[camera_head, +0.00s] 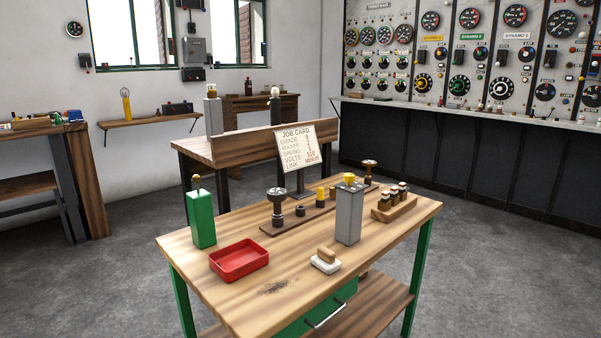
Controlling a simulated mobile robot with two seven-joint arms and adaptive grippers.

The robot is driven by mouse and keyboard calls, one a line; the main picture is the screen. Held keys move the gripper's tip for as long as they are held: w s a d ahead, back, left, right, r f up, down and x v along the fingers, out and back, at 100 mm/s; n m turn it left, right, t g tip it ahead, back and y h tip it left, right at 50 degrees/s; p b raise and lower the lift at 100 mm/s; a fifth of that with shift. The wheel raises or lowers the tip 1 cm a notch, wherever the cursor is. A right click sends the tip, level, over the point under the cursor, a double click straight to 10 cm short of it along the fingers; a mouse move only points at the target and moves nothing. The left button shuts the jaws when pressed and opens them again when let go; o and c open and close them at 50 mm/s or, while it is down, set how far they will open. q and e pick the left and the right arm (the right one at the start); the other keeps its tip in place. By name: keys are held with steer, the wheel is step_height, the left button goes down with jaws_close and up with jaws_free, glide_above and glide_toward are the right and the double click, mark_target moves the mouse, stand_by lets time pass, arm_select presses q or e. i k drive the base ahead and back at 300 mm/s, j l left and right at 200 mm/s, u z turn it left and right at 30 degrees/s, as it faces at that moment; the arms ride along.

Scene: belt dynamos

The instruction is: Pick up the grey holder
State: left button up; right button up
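A tall grey holder (349,217) stands upright on the near wooden workbench (300,262), right of its middle. A yellow piece shows at its top. A second grey block of similar shape (213,117) stands on the bench behind, at the left. A green holder (202,222) of like shape stands at the left of the near workbench. Neither of my grippers is in view, and nothing is seen touching the grey holder.
A red tray (239,260) and a white block with a wooden handle (326,260) lie in front. A wooden rack of small jars (394,203) is right of the holder. A strip with dark parts (292,219) and a job card (296,148) stand behind.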

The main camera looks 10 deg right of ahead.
mark_target(349, 199)
steer(key=i+l+u, duration=0.15)
steer(key=l+u, duration=0.65)
steer(key=l, duration=0.2)
steer(key=l+u, duration=0.25)
steer(key=l, duration=0.9)
steer(key=i, duration=0.05)
